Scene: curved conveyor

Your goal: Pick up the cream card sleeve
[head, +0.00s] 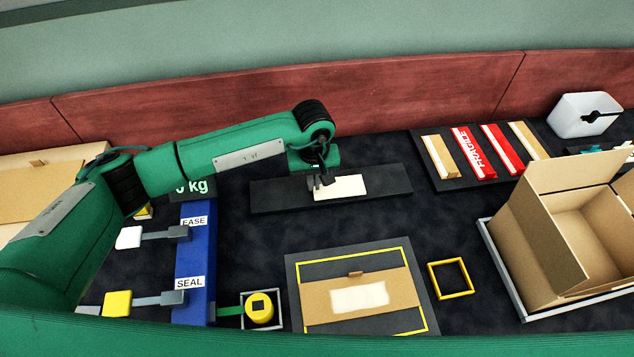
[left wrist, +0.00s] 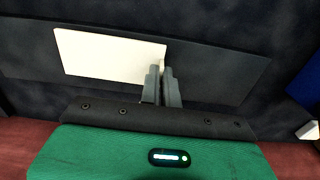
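The cream card sleeve (head: 340,187) lies flat on a long dark grey plate (head: 385,183) in the middle of the head view. It also shows in the left wrist view (left wrist: 105,56), with its right end close by the fingers. My left gripper (head: 318,182) points down at the left end of the sleeve in the head view. In the left wrist view its two fingers (left wrist: 162,82) are close together and overlap the sleeve's edge. I cannot tell whether any of the sleeve is between them. My right gripper is not in view.
An open cardboard box (head: 545,235) stands at the right. Red and tan strips lie on a dark plate (head: 455,183) behind it. A flat brown mailer (head: 320,300) lies on a yellow-edged mat in front. A blue panel (head: 195,260) with levers is at left. A yellow square frame (head: 434,281) lies nearby.

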